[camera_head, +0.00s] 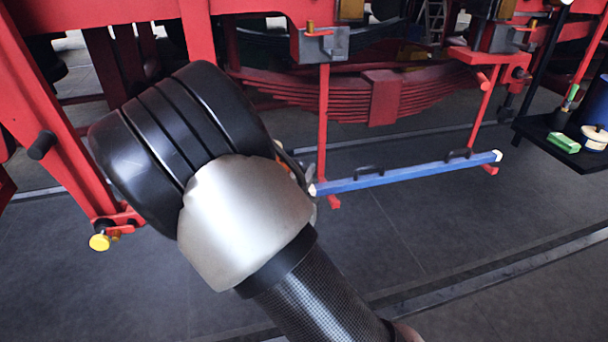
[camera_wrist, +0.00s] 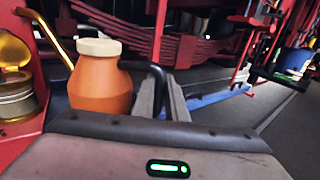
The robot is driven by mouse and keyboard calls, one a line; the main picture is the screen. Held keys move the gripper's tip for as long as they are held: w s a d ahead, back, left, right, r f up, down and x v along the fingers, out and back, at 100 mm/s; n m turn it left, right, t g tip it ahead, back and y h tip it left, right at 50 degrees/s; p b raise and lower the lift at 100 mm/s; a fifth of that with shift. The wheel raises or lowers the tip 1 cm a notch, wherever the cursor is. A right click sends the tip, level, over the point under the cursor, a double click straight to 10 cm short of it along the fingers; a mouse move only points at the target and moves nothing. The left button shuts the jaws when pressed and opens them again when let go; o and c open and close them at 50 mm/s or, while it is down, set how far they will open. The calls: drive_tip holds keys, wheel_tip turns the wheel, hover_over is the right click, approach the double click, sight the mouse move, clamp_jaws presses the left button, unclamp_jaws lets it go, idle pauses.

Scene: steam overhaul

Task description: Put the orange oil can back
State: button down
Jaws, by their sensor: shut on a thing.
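The orange oil can (camera_wrist: 100,88) shows close up in the wrist view, left of the fingers. It has a pale cap, a long brass spout pointing up and left, and a black handle on its right. My gripper (camera_wrist: 168,98) is shut on that handle, and the can looks upright in this view. Its lower part is hidden behind the gripper's body. In the head view my arm covers the can and most of the gripper.
A blue bar (camera_head: 400,175) with black handles rests low on red brackets. A red leaf spring (camera_head: 350,95) hangs behind it. At right, a black shelf (camera_head: 550,142) holds a green box and a blue can. A brass-topped fitting (camera_wrist: 14,85) stands left in the wrist view.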

drive_tip(key=shift+r, duration=0.15)
drive_tip(key=c, duration=2.2)
unclamp_jaws()
drive_tip(key=shift+f, duration=0.25)
drive_tip(key=o, duration=0.4)
drive_tip(key=shift+o, duration=0.2)
